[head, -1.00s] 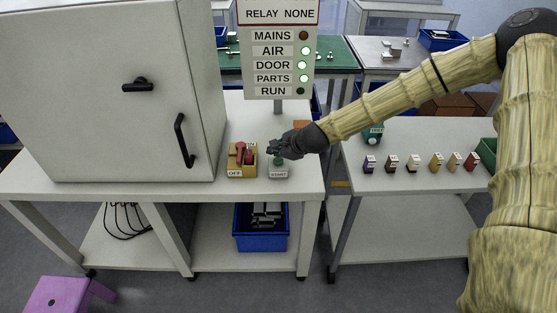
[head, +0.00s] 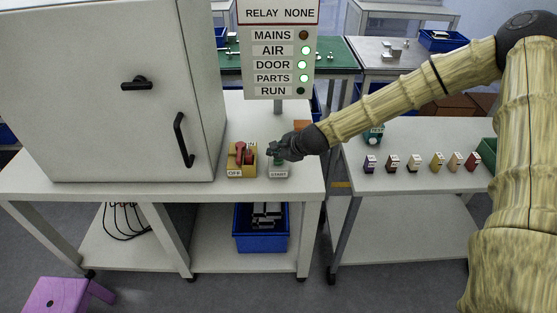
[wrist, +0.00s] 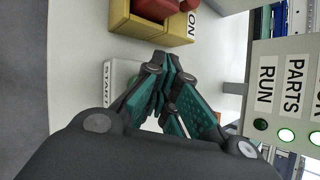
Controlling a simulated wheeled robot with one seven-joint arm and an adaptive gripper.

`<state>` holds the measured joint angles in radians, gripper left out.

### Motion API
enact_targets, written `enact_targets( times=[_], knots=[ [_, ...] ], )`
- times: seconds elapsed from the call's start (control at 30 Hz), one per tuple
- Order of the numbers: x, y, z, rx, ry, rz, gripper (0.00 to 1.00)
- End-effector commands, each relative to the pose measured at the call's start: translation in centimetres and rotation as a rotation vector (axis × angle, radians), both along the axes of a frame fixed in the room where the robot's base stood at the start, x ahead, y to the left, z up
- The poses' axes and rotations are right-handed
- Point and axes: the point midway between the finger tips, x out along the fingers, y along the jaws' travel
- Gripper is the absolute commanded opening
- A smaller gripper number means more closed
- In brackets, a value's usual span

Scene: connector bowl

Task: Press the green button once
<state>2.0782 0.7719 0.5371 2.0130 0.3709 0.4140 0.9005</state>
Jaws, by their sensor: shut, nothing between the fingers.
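The green button sits on a small grey box labelled START (head: 278,173), at the front right of the white bench. Only a little green shows under my gripper (head: 274,150), so I cannot tell whether the button is pressed. My gripper is shut and empty, its fingertips right over the box. In the wrist view the shut fingers (wrist: 167,75) cover the button, and the START box (wrist: 118,82) shows beside them. The status panel (head: 278,64) has AIR, DOOR and PARTS lit green; the MAINS and RUN lamps are dark.
A yellow switch box (head: 242,160) with a red handle, labelled OFF, stands just left of the START box. A large grey cabinet (head: 110,90) fills the left of the bench. Several small coloured blocks (head: 414,164) stand on the right table.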

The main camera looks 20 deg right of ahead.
Motion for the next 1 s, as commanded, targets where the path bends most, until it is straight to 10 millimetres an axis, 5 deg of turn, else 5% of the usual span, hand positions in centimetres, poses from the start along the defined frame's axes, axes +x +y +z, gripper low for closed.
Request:
enact_targets(
  times=[1.0],
  knots=[
    [-0.01,-0.02,-1.01,0.000,0.000,0.000,0.00]
  ],
)
